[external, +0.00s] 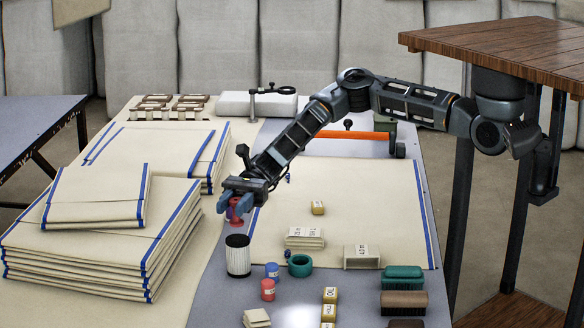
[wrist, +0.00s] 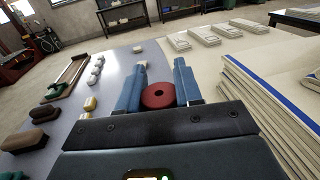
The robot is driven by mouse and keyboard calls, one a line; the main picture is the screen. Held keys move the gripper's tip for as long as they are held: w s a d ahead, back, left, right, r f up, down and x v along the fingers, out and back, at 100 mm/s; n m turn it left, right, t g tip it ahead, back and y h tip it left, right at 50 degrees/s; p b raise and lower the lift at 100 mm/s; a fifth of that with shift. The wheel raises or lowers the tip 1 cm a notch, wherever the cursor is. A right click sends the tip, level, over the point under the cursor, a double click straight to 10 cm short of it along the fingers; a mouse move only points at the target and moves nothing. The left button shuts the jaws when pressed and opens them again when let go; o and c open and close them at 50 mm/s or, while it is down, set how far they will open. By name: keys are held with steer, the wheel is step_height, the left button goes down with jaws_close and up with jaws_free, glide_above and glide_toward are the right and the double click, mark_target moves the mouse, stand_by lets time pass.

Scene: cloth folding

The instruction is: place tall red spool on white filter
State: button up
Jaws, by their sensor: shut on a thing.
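My gripper (external: 233,202) is shut on the tall red spool (external: 236,217), which hangs below the blue fingers in the external view. In the wrist view the spool's round red end with a dark center hole (wrist: 158,95) sits between the two blue fingers (wrist: 158,84). The white filter (external: 238,259), a pleated cylinder with dark end rims, stands upright on the table just below the spool in the picture. A small gap shows between spool and filter. I cannot tell whether the spool is directly over the filter or behind it. The filter is not seen in the wrist view.
Folded cloth stacks (external: 95,237) with blue edges stand to the left. Blue and red small spools (external: 268,289), a teal ring (external: 300,265), labeled blocks (external: 329,295) and brushes (external: 403,303) stand to the right. Flat cloth (external: 360,200) lies behind them.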

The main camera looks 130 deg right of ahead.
mark_target(234, 224)
steer(key=shift+f+b, duration=0.45)
steer(key=shift+f, duration=1.25)
steer(key=shift+f, duration=0.15)
steer(key=o, duration=1)
steer(key=shift+s+d, duration=0.2)
steer(key=p+v, duration=0.2)
steer(key=v, duration=0.9)
steer(key=shift+s, duration=0.2)
steer(key=shift+d, duration=0.1)
